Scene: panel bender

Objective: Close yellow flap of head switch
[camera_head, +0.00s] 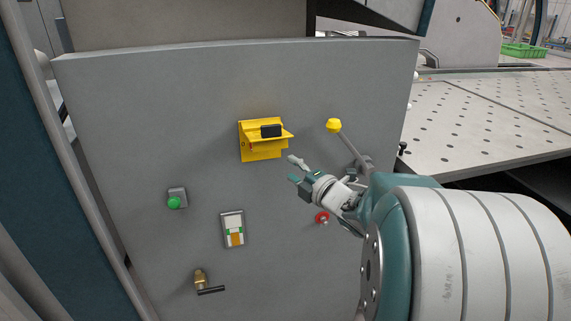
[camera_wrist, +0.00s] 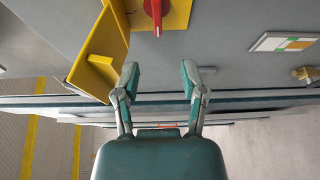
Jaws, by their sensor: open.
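The head switch is a yellow housing (camera_head: 261,152) on the grey panel in the head view. Its yellow flap (camera_head: 283,134) stands open, sticking out from the housing, with a small black block (camera_head: 271,131) at it. In the wrist view the flap (camera_wrist: 106,45) hangs at an angle at upper left, beside the yellow base (camera_wrist: 178,14) and the red switch handle (camera_wrist: 155,12). My gripper (camera_head: 293,169) is open and empty, below and right of the flap in the head view. In the wrist view its fingers (camera_wrist: 159,68) are spread, the left one near the flap's edge; contact cannot be told.
A lever with a yellow knob (camera_head: 334,126) stands right of the switch. A red knob (camera_head: 322,217), green button (camera_head: 174,202), small plate (camera_head: 233,229) and brass fitting (camera_head: 200,278) sit lower on the panel. A perforated table (camera_head: 490,110) extends right.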

